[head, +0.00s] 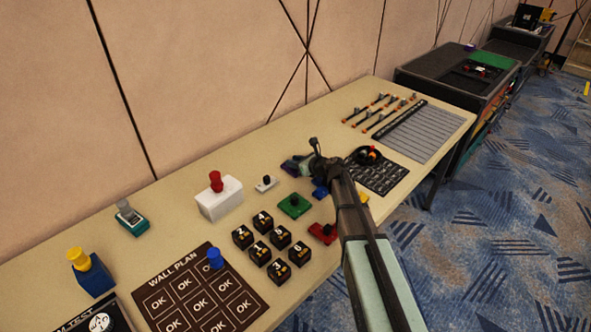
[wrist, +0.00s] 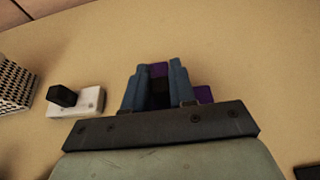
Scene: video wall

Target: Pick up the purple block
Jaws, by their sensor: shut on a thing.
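The purple block (wrist: 204,94) is between the two blue-grey fingers of my gripper (wrist: 160,88) in the wrist view. Purple shows past the fingertips and beside the right finger; a dark part sits in the middle. In the head view the purple block (head: 288,168) shows only a small edge, mostly hidden by my gripper (head: 303,166). My gripper is shut on the block, low over the beige table. I cannot tell whether the block touches the table.
A white piece with a black knob (head: 265,184) is close on the left. A green block (head: 294,206), a blue block (head: 320,192) and a red block (head: 322,232) are near my arm. A white box with a red knob (head: 219,199) stands further left. Bare table lies behind.

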